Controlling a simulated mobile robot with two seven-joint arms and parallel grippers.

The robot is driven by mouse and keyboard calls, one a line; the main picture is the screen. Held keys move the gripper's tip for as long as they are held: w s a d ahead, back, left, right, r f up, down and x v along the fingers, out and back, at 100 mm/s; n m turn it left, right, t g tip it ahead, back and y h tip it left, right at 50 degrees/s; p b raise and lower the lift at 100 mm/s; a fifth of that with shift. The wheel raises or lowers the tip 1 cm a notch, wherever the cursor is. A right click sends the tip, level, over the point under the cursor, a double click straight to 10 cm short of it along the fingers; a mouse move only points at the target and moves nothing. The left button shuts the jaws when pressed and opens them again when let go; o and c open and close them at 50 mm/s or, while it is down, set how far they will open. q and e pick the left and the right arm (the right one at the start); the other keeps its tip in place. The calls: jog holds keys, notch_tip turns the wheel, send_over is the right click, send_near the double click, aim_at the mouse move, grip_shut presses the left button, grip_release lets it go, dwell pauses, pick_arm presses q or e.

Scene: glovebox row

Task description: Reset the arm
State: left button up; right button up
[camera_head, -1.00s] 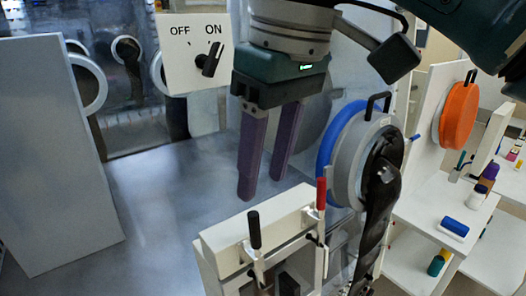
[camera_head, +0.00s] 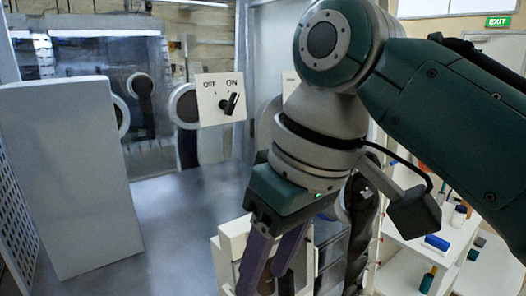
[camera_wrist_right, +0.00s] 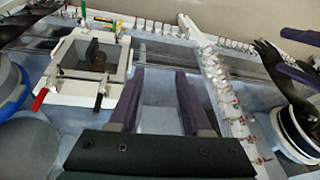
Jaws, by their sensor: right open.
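My right arm comes in from the right in the head view. Its gripper (camera_head: 264,278) has two purple fingers, apart and pointing down, with nothing between them. It hangs in front of a white box-like fixture (camera_head: 228,252), which it partly hides. In the right wrist view the same open gripper (camera_wrist_right: 160,74) reaches over a grey surface, to the right of the square-topped white fixture (camera_wrist_right: 70,84) with its red handle (camera_wrist_right: 40,98). My left gripper is in neither current view.
A white OFF/ON switch panel (camera_head: 209,112) with a black knob stands behind and left of my right arm. A tall grey panel (camera_head: 65,170) stands at left. Shelves (camera_head: 397,262) with small coloured items are at right. The grey floor (camera_head: 185,220) between is clear.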

pick_arm(q)
notch_tip(320, 180, up, 13)
jog(key=p, duration=1.2)
pick_arm(e)
jog(key=s+d+r+m+t+h, duration=0.1)
jog(key=s+d+r+m, duration=0.1)
jog(key=s+d, duration=0.7)
jog(key=s+d+r+m+t+h, duration=0.1)
jog(key=s+d+r+m, duration=0.2)
jog(key=s+d, duration=0.6)
jog(key=shift+s+r+m+h, duration=0.15)
jog(key=shift+s+m+h, duration=0.15)
jog(key=shift+s+m, duration=0.5)
jog(key=shift+w+a, duration=0.1)
jog(key=shift+w, duration=0.05)
pick_arm(q)
jog(key=shift+d, duration=0.1)
